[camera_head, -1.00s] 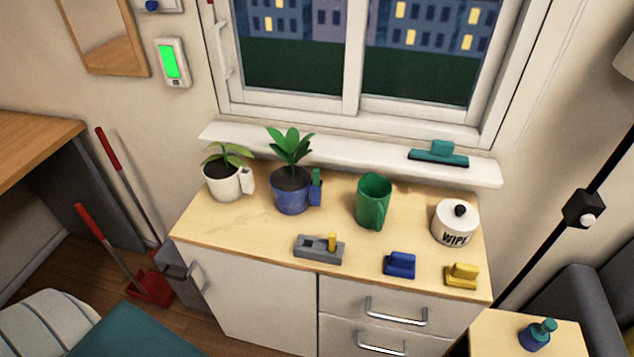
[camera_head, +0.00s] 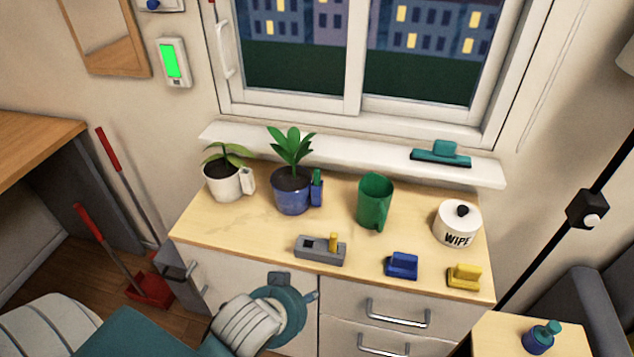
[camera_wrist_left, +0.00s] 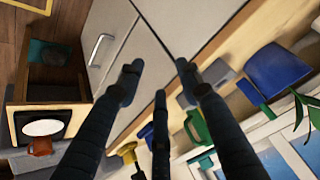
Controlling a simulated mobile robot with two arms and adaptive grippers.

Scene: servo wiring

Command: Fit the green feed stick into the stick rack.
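A green stick (camera_head: 317,178) stands upright in a small blue holder on the right side of the blue plant pot (camera_head: 291,200). A grey block that looks like the stick rack (camera_head: 320,251) lies near the counter's front edge; a yellow stick (camera_head: 333,242) stands at its right, with a dark empty slot to the left. My left gripper (camera_wrist_left: 159,78) is open and empty in the left wrist view. In the head view its teal-and-white wrist is low, in front of the cabinet, below the rack. My right gripper is not in view.
A green mug (camera_head: 374,203), a white WIPE jar (camera_head: 457,223), a blue block (camera_head: 402,266) and a yellow block (camera_head: 465,276) stand to the right. A white plant pot (camera_head: 222,183) stands at left. The counter's front left (camera_head: 240,225) is clear.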

